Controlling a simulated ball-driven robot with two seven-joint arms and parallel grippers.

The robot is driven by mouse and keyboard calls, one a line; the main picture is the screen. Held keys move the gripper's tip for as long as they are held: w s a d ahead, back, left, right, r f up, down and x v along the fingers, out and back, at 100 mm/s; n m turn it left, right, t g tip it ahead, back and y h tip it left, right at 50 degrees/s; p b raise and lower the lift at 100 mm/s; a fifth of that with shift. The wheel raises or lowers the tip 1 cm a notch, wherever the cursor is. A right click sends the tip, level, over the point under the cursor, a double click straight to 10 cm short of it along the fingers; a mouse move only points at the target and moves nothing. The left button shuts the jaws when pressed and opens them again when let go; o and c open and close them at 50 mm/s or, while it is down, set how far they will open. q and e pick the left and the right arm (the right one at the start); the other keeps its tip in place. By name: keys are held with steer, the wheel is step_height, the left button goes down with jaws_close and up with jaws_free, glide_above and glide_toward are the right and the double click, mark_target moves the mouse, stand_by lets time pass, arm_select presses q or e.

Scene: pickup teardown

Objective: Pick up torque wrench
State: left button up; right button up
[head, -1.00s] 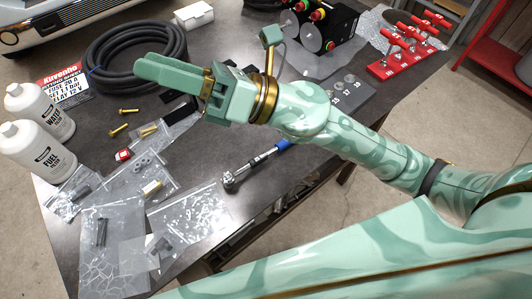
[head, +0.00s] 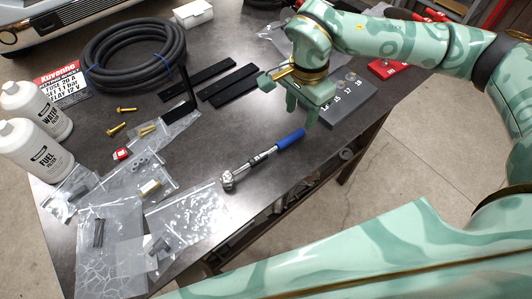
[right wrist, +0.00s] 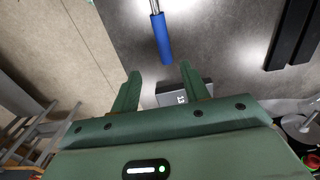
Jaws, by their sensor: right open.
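The torque wrench (head: 262,159) lies on the dark table near its front right edge. Its ratchet head (head: 228,182) points left and its blue handle (head: 290,138) points right. My right gripper (head: 301,117) hangs above the table just beyond the handle end, with its fingers pointing down. In the right wrist view the blue handle (right wrist: 162,38) shows ahead of the spread fingers, between their lines. The right gripper (right wrist: 157,78) is open and empty there, apart from the wrench. My left gripper is out of view.
A numbered grey block (head: 346,99) stands close behind and right of my right gripper. Black bars (head: 229,84), a coiled hose (head: 135,52) and plastic bags (head: 187,215) lie left of it. White bottles (head: 38,150) stand at the left edge. The table around the wrench is mostly clear.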

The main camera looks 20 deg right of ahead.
mark_target(290, 137)
step_height(290, 137, down, 4)
steer(key=shift+a+r, duration=0.1)
steer(key=shift+r, duration=0.05)
steer(key=f, duration=0.1)
steer(key=a+f+b, duration=0.1)
steer(key=f, duration=0.2)
steer(key=shift+w+a+f, duration=0.1)
steer(key=shift+a+f, duration=0.15)
steer(key=shift+f, duration=0.45)
steer(key=shift+r, duration=0.1)
jaws_close()
